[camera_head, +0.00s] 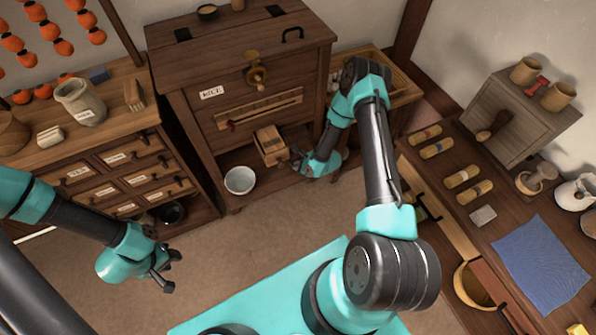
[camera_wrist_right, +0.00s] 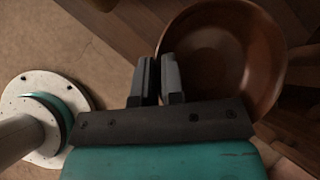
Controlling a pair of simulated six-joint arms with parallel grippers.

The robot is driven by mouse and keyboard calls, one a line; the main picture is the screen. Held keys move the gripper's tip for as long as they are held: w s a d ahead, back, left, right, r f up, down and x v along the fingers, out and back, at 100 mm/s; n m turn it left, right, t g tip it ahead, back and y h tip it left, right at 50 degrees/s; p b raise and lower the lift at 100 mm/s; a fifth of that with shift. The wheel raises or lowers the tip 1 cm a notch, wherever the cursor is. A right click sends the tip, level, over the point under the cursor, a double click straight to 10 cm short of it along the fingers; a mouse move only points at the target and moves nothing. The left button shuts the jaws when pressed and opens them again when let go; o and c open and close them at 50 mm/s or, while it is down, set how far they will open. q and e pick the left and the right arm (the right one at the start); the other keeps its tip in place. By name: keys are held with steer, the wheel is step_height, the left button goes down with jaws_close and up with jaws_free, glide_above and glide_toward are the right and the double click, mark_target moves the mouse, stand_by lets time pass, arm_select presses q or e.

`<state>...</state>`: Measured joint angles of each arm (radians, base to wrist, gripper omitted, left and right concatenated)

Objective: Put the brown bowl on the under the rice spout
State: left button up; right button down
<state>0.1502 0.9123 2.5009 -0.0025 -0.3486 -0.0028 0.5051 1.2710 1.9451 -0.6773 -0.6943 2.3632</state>
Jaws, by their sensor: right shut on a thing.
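The brown bowl (camera_wrist_right: 225,55) shows in the right wrist view, with its hollow facing the camera. My right gripper (camera_wrist_right: 159,80) is shut on its left rim. In the head view my right gripper (camera_head: 301,163) is low at the rice cabinet (camera_head: 205,110), just right of the wooden spout box (camera_head: 270,145); I cannot make out the bowl clearly there. A white bowl (camera_head: 240,180) stands on the cabinet's bottom shelf, left of and below the spout. My left gripper (camera_head: 172,271) is open and empty above the floor at the left.
A drawer chest (camera_head: 120,180) stands at the left. A counter at the right holds a grey mill (camera_head: 518,115), rolls (camera_head: 463,177) and a blue cloth (camera_head: 541,265). A yellowish round vessel (camera_head: 472,285) sits at the counter's front. The floor (camera_head: 265,230) before the cabinet is clear.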

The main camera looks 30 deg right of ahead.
steer(key=shift+s+a+f, duration=0.1)
steer(key=shift+f, duration=1.45)
steer(key=c, duration=1.2)
jaws_free()
steer(key=shift+f, duration=0.1)
steer(key=shift+c, duration=0.2)
steer(key=v, duration=1.2)
